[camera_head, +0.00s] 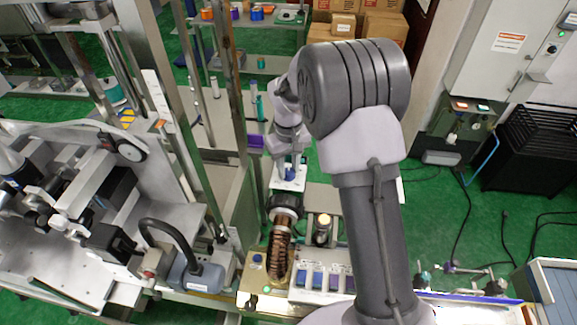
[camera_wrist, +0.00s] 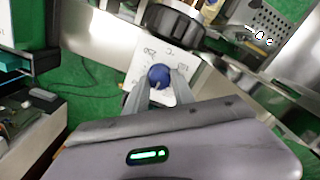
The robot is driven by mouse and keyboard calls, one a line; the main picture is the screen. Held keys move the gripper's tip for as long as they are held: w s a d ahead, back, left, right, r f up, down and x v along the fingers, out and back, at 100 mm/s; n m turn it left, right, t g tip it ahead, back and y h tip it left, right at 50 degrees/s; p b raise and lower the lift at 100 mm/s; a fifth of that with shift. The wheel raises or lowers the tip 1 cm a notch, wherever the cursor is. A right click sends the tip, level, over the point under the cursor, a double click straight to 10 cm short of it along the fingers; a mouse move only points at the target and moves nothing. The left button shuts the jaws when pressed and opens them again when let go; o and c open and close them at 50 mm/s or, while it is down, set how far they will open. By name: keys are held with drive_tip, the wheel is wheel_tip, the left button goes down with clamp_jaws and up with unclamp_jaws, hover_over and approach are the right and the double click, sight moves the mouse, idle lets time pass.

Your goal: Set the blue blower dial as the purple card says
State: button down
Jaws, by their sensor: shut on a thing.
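In the head view the dial (camera_head: 290,174) shows as a small blue spot on the white plate (camera_head: 288,185), below my gripper (camera_head: 289,166). A small purple panel (camera_head: 256,142) is left of my wrist; I cannot tell whether it is the purple card, and no writing on it is legible.
A black ring-shaped part (camera_wrist: 172,24) stands close beyond the dial plate. A metal frame post (camera_head: 236,90) rises close to the left of my wrist.

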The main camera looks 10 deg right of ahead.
sight(288, 170)
drive_tip(key=shift+n, duration=1)
drive_tip(key=c, duration=1.1)
unclamp_jaws()
drive_tip(key=shift+o, duration=0.2)
drive_tip(key=shift+r, duration=0.1)
wheel_tip(288, 170, up, 17)
drive_tip(key=shift+r+p, duration=0.15)
drive_tip(key=shift+p, duration=0.3)
